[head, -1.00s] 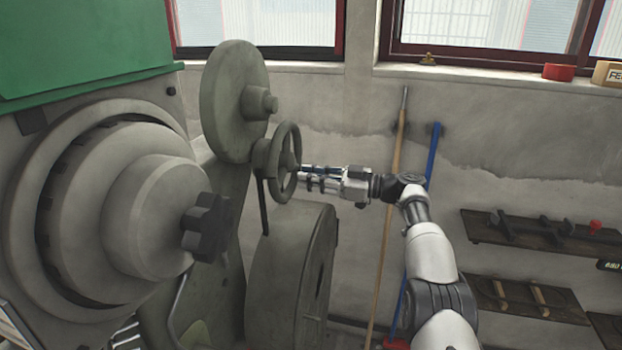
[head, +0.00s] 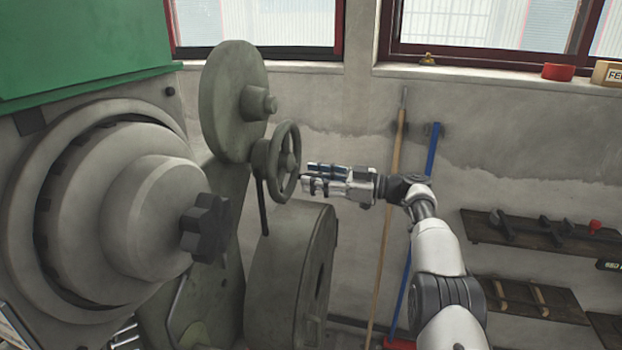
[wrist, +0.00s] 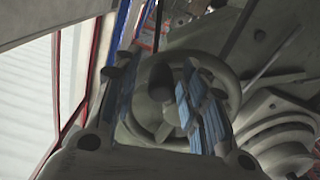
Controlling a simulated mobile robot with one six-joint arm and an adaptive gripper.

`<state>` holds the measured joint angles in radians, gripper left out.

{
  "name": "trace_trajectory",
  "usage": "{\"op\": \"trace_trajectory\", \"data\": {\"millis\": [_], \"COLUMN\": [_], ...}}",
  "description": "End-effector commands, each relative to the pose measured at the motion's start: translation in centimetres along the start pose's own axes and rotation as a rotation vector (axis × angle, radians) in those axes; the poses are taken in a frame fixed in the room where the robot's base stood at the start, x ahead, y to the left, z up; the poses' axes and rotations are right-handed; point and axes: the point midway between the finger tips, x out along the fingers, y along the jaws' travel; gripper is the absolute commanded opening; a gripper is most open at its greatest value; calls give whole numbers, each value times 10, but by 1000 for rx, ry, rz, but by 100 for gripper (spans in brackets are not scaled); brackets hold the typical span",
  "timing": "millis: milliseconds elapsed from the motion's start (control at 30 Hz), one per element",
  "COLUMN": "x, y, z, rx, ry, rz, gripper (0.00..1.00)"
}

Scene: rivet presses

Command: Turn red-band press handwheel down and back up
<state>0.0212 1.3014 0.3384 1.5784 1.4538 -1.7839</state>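The handwheel (head: 294,137) is a grey spoked wheel on the side of a grey press (head: 228,105). No red band shows on this press in these frames. My gripper (head: 305,176) is just right of the wheel, pointing at it, with a small gap between fingertips and rim. Its two blue-padded fingers are spread and hold nothing. In the wrist view, the wheel (wrist: 158,88) shows ahead, with its hub between the open fingers. The lower part of the wheel is hidden there by the gripper.
A large grey machine with a dark star knob (head: 206,228) fills the left. A grey drum (head: 285,275) stands below the handwheel. A wooden pole (head: 391,200) and a blue pole (head: 432,150) lean on the wall behind my arm. Shelves (head: 540,240) are at the right.

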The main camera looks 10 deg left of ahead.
Motion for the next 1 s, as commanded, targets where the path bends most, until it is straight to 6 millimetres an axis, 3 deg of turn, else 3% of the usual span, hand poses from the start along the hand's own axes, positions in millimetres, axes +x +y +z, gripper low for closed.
{"op": "trace_trajectory", "data": {"millis": [300, 500, 1000], "x": [-68, -97, -106], "y": [0, 0, 0], "z": [0, 0, -1], "rx": [0, -1, 4], "ry": [0, 0, -3], "rz": [4, 3, 1], "gripper": [40, 40, 40]}}
